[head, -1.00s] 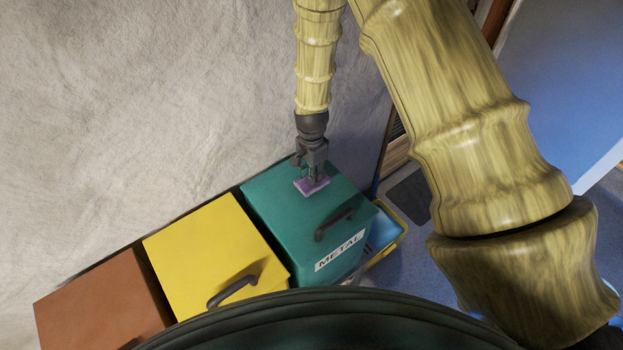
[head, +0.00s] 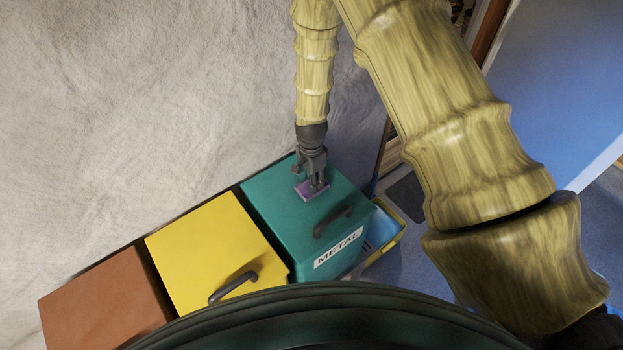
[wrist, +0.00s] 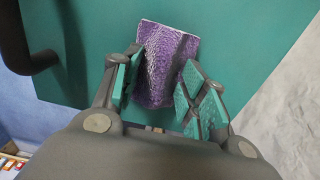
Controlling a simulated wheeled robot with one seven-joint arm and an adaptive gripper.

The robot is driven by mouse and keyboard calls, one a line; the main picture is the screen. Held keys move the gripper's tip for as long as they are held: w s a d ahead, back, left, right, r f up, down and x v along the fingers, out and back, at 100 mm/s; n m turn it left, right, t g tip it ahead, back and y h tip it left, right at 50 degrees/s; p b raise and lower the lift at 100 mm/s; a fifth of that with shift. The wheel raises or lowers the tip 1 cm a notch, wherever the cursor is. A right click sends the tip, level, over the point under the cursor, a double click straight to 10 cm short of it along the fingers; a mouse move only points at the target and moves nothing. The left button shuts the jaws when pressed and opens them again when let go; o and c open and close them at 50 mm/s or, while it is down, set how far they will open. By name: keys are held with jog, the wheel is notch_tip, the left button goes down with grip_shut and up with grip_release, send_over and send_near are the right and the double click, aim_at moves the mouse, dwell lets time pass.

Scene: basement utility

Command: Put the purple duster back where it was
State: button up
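The purple duster (head: 311,190) is a small, flat, fuzzy block on the teal lid of the METAL bin (head: 285,215), toward the wall side behind the handle. It also shows in the wrist view (wrist: 163,60). My gripper (head: 316,184) points down at the duster. In the wrist view my gripper (wrist: 160,92) has its two teal-padded fingers spread, one on each side of the duster. A gap shows between the right pad and the duster's near end. The left pad overlaps the duster's edge, so contact there is unclear.
A black handle (head: 333,221) rises from the METAL lid near the duster. A yellow bin (head: 205,245) and a brown bin (head: 105,300) stand in a row to the left. The rough pale wall (head: 130,100) runs close behind. A blue-and-yellow container (head: 385,230) stands at right.

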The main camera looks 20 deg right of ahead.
jog(key=shift+r, duration=0.1)
notch_tip(320, 180, up, 12)
jog(key=b, duration=0.4)
dwell(0.6)
jog(key=shift+w, duration=0.1)
jog(key=shift+c, duration=0.2)
dwell(1.2)
